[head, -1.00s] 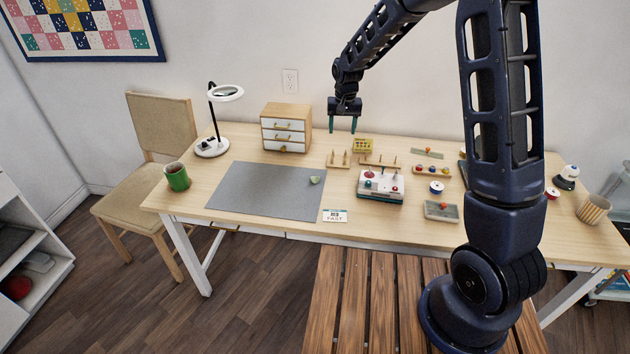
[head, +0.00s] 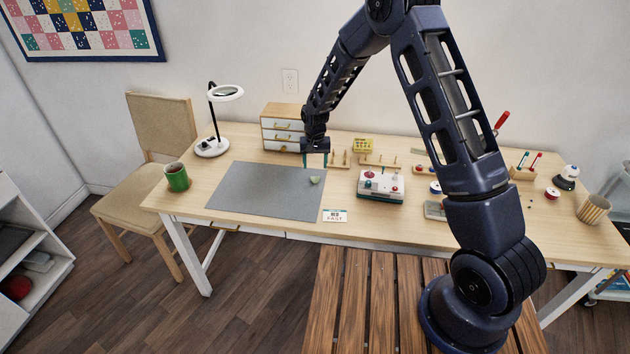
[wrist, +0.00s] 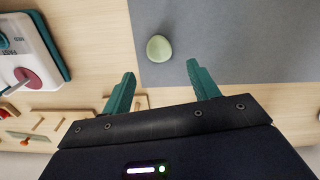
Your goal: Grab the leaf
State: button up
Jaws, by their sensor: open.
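The leaf seems to be the small pale green piece (head: 315,180) at the right edge of the grey mat (head: 262,198); its shape is too small to be sure. In the wrist view the green piece (wrist: 159,48) looks smooth and rounded and lies on the mat. My gripper (head: 315,163) is open and empty, above the table just behind the green piece. In the wrist view its teal fingertips (wrist: 161,72) stand apart, with the green piece beyond them and roughly between their lines. Nothing covers the green piece.
A small drawer cabinet (head: 284,122) stands just left of my gripper. Wooden peg racks (head: 342,159) and a grey device with red knobs (head: 380,186) stand to the right. A card (head: 335,215) lies in front. The mat is otherwise clear.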

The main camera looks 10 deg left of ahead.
aim_at(315, 178)
jog(key=shift+s+f, duration=0.2)
jog(key=shift+f, duration=1.25)
jog(key=shift+s+f, duration=0.2)
jog(key=shift+f, duration=1.25)
jog(key=shift+c, duration=0.4)
jog(key=c, duration=1)
jog(key=shift+c, duration=0.3)
